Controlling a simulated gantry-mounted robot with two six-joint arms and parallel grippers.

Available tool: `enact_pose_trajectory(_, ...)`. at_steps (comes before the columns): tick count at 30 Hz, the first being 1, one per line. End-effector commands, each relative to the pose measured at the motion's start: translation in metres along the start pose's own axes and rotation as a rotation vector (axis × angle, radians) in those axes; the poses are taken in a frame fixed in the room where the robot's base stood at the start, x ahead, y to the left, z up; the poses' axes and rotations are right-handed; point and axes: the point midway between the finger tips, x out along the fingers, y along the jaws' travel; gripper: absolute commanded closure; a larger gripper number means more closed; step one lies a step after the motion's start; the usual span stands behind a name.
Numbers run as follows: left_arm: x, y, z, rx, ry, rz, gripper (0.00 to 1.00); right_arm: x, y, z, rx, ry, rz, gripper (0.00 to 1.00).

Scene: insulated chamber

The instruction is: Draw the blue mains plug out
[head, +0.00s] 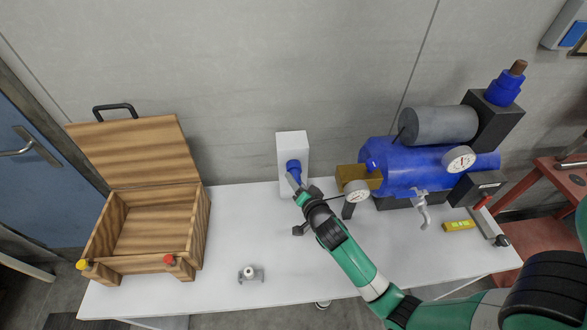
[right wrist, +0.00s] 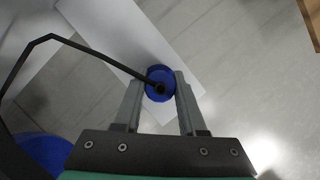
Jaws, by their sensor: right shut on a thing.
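The blue mains plug (head: 293,166) is in front of the white socket box (head: 292,142) at the back of the white table. My right gripper (head: 293,182) reaches it from the front and is shut on it. In the right wrist view the round blue plug (right wrist: 158,76) sits between the two fingertips (right wrist: 159,92), with a black cable (right wrist: 95,55) leaving its rear. The white box (right wrist: 105,28) lies behind it there. I cannot tell how far the plug sits in the socket. My left gripper is not in view.
A blue compressor (head: 410,168) with gauges stands right of the plug. An open wooden box (head: 150,225) stands at the left. A small grey-and-white fitting (head: 250,273) lies at the front. A yellow block (head: 459,226) lies at the right. The table's middle left is clear.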

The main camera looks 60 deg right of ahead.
Motion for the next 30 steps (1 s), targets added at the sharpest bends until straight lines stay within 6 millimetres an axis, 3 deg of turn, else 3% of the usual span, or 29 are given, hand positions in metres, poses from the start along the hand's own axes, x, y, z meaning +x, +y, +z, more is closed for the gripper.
enact_pose_trajectory(30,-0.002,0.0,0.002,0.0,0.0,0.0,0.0,-0.012,-0.001,0.006,-0.001,0.0,-0.003,1.0)
